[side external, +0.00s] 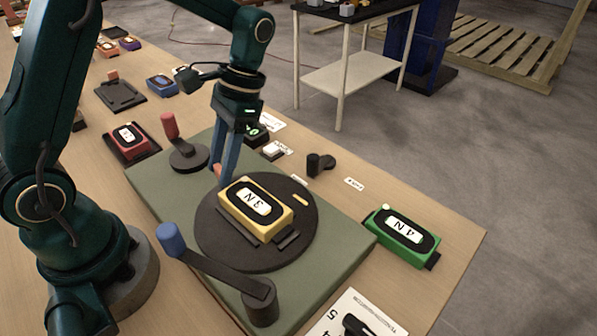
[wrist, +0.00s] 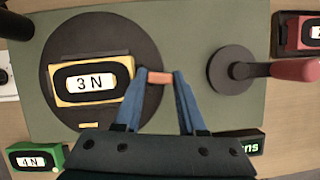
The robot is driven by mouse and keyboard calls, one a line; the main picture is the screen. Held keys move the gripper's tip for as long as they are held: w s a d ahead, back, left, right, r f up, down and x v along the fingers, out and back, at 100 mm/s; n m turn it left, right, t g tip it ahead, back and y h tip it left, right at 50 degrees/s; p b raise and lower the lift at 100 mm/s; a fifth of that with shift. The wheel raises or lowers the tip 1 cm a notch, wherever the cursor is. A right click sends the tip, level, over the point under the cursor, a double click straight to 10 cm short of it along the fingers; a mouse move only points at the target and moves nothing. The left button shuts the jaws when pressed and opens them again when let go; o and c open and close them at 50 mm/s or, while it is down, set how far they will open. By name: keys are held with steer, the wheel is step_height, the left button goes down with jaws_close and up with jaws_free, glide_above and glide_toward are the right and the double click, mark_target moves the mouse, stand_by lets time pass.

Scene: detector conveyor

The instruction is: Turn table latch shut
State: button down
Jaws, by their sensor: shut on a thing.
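A dark round turntable (side external: 213,238) lies on a green base plate (side external: 150,190) and carries a yellow box marked 3 N (side external: 257,205). The turntable (wrist: 60,40) and yellow box (wrist: 92,83) also show in the wrist view. My gripper (side external: 219,178) points down at the turntable's rim. In the wrist view its blue fingers (wrist: 159,76) are shut on a small orange-red peg (wrist: 160,78) beside the box. The peg is mostly hidden by the fingers in the side view. I cannot tell which part is the latch.
A red-handled lever (side external: 187,154) stands behind the turntable, and a blue-handled lever (side external: 225,273) in front. A green box marked 4 N (side external: 403,236) sits at right. A red box (side external: 130,139) sits at left. A black knob piece (side external: 319,164) is beyond the plate.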

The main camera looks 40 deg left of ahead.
steer(key=shift+n+h, duration=0.3)
steer(key=shift+n, duration=0.6)
steer(key=shift+c, duration=2.4)
jaws_free()
